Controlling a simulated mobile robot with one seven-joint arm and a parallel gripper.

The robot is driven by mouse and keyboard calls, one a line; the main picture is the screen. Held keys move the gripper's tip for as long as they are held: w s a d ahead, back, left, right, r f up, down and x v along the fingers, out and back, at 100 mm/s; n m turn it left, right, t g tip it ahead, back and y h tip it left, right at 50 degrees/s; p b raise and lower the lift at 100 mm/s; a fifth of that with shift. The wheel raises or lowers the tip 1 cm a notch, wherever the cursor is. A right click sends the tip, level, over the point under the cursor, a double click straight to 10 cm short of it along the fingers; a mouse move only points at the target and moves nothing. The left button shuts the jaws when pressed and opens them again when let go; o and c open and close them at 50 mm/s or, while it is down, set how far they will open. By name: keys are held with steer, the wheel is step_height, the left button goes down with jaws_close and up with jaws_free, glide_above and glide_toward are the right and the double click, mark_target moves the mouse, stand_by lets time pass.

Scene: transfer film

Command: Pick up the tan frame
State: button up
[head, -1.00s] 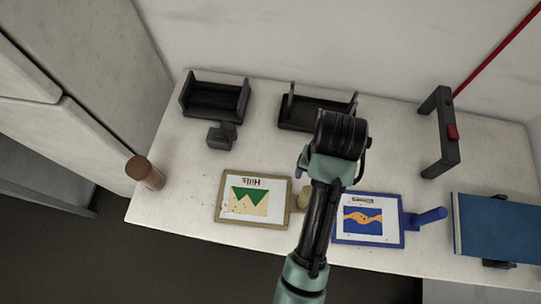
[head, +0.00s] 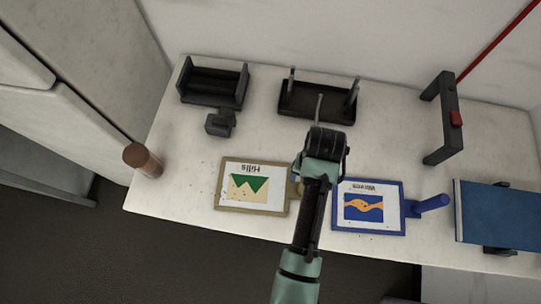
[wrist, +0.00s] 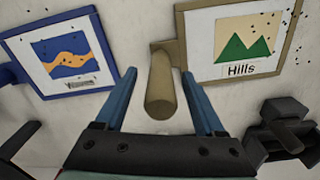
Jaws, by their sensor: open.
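The tan frame (head: 225,206) lies flat on the table and holds a picture of green hills. In the wrist view the tan frame (wrist: 181,50) is at upper right, labelled "Hills". Its round tan handle (wrist: 161,88) points toward me, between the two blue fingers of my gripper (wrist: 164,100). The fingers are open, one on each side of the handle, with gaps showing. In the head view my arm hides most of the handle, and the gripper (head: 299,178) is mostly hidden behind my wrist.
A blue frame (head: 336,207) with a blue handle lies just right of my arm. Two dark holders (head: 212,86) (head: 315,104) stand at the back, with a dark block (head: 219,123) near the left one. A brown cylinder (head: 142,160), a dark arch (head: 445,115) and a blue panel (head: 500,215) stand around.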

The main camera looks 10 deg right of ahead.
steer(key=shift+f, duration=1.25)
jaws_close()
stand_by(0.4)
